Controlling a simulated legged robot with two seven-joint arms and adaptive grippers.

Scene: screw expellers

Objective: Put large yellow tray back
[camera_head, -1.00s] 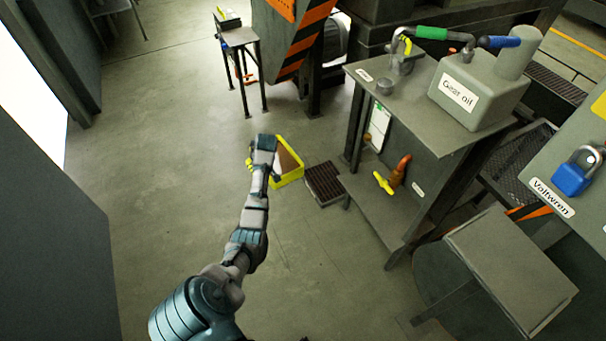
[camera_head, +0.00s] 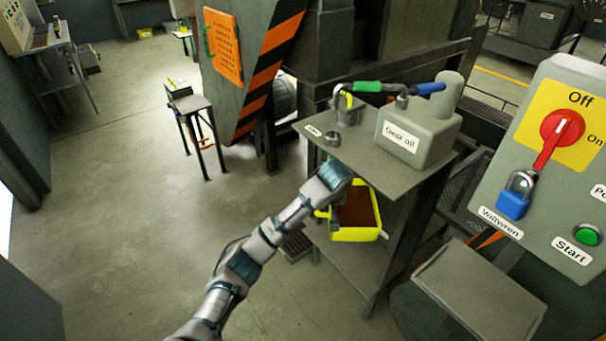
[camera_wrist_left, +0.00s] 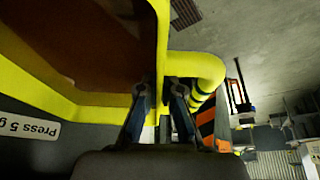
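The large yellow tray (camera_head: 356,234), with brown material inside, is at the side of the grey table, over its lower shelf; I cannot tell whether it touches the shelf. My left gripper (camera_head: 334,206) is at the tray's left side, partly hidden by my own wrist. In the left wrist view, the two fingers (camera_wrist_left: 159,104) sit on either side of the tray's yellow edge near its tubular handle (camera_wrist_left: 205,72) and grip it. The tray's yellow wall (camera_wrist_left: 40,82) fills the upper left there. My right gripper is not in view.
The grey table (camera_head: 364,158) carries the gear oil can (camera_head: 408,136) above the tray. Its lower shelf (camera_head: 352,268) is below. A dark floor grate (camera_head: 296,246) lies to the left. The control box (camera_head: 548,160) stands at right.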

